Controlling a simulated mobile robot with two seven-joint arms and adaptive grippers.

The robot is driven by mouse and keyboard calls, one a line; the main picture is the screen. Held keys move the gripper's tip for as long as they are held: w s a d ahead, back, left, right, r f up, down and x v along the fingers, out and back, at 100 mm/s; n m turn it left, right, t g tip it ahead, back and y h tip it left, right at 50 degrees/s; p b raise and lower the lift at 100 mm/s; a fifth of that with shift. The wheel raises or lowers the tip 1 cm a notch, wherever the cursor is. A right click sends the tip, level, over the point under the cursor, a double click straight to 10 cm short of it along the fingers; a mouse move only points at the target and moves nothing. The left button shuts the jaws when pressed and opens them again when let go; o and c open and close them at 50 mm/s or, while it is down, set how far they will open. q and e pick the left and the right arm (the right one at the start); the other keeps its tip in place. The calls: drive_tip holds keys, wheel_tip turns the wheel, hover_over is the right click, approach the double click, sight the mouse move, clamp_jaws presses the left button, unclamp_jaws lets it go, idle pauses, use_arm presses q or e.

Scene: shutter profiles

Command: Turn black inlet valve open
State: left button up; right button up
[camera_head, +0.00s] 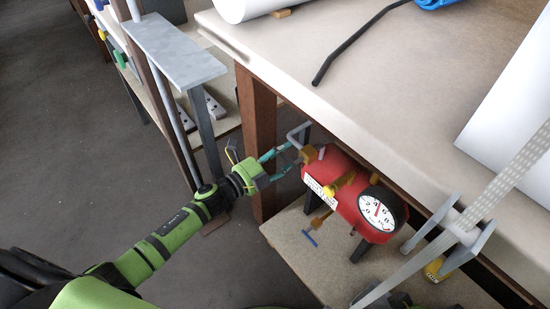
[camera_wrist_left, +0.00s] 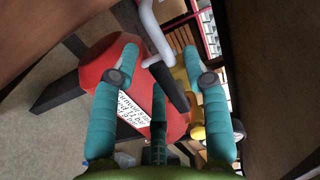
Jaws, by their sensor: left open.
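The red tank (camera_head: 345,187) with a white label and a round dial gauge (camera_head: 381,210) sits on the low shelf under the table. A bent grey pipe (camera_head: 296,131) rises at its far-left end by yellow fittings. The black inlet valve handle (camera_wrist_left: 170,88) shows in the left wrist view as a dark bar beside the pipe (camera_wrist_left: 154,34). My left gripper (camera_head: 288,158) is open at this end of the tank. In the left wrist view its teal fingers (camera_wrist_left: 163,66) stand on either side of the black handle; contact cannot be told.
The tabletop (camera_head: 390,90) overhangs the tank, and a brown table leg (camera_head: 257,140) stands close behind my left gripper. A black hooked rod (camera_head: 355,42) and white rolls lie on the table. Open floor lies to the left.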

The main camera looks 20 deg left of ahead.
use_arm(q)
drive_tip(key=v, duration=1.1)
drive_tip(key=shift+s+a, duration=0.2)
drive_tip(key=shift+s, duration=0.15)
